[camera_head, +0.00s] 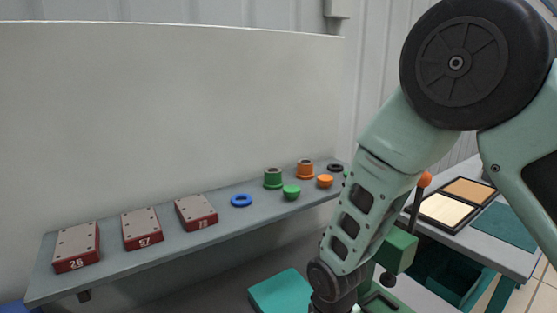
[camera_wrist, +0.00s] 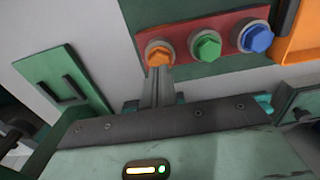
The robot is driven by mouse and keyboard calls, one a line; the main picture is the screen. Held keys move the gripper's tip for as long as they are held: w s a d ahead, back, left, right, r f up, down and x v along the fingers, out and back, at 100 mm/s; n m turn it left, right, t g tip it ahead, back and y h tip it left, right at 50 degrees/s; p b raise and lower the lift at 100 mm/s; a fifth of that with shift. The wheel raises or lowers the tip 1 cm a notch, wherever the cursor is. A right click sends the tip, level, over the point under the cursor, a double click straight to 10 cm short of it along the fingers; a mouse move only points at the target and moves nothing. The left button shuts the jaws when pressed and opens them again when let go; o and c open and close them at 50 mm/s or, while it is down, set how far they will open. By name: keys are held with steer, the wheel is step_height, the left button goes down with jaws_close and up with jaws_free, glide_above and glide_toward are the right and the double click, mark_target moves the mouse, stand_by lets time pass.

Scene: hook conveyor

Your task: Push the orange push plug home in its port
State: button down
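In the wrist view, the orange push plug (camera_wrist: 158,55) has a hexagonal head and sits in a grey round collar at the left end of a red panel (camera_wrist: 180,38). How far it stands out of its port is hard to tell. My gripper (camera_wrist: 158,73) shows as narrow grey fingers close together, with no visible gap. Their tips are at the lower edge of the orange plug; I cannot tell whether they touch it. Nothing is seen between them. In the head view, my arm hides the panel, and my gripper is out of sight.
A green plug (camera_wrist: 206,46) and a blue plug (camera_wrist: 256,38) sit right of the orange one. An orange part (camera_wrist: 298,35) stands at the far right, and a slotted green plate (camera_wrist: 65,85) at left. The head view shows a grey shelf (camera_head: 150,263) with numbered blocks and coloured pieces.

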steer(key=shift+f+b, duration=0.8)
steer(key=shift+f, duration=0.3)
stand_by(0.6)
steer(key=shift+r+p, duration=2.75)
steer(key=shift+r, duration=0.85)
steer(key=s+d+r+b, duration=0.2)
steer(key=s+r+b, duration=0.2)
steer(key=s, duration=0.4)
steer(key=s+d+r+n+b, duration=0.1)
steer(key=s+d+r+b, duration=0.1)
steer(key=s+r+b, duration=0.2)
steer(key=s+b, duration=0.2)
steer(key=s, duration=0.2)
steer(key=shift+d+y, duration=0.3)
steer(key=shift+d, duration=0.1)
